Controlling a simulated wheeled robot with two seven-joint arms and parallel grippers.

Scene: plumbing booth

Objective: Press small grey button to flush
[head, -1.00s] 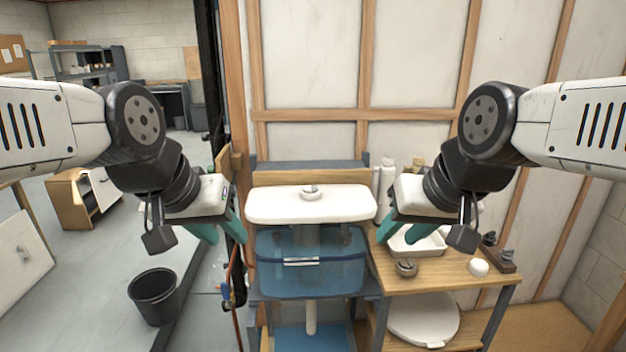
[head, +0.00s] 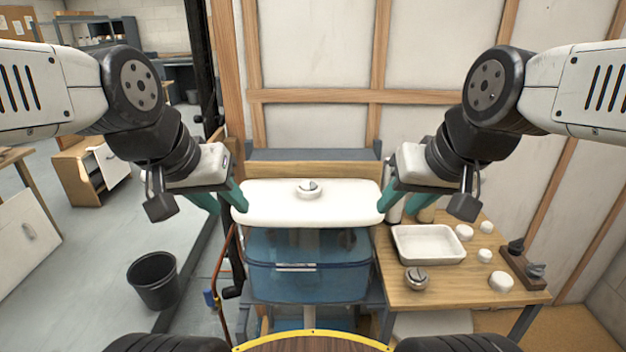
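A small grey button (head: 309,186) sits in a round white collar on top of the white cistern lid (head: 265,204), near the lid's middle. The lid rests above a see-through blue tank (head: 345,271). My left gripper (head: 222,202) has teal fingers spread apart, with nothing seen between them, at the lid's left end. My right gripper (head: 405,203) also has its teal fingers apart, at the lid's right end. Both are well to the side of the button. I cannot tell whether either touches the lid.
A wooden bench (head: 455,290) at right holds a white tray (head: 428,244), a metal fitting (head: 416,279) and several white knobs. A red hose (head: 219,270) with a blue valve hangs left of the tank. A black bucket (head: 153,281) stands on the floor at left.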

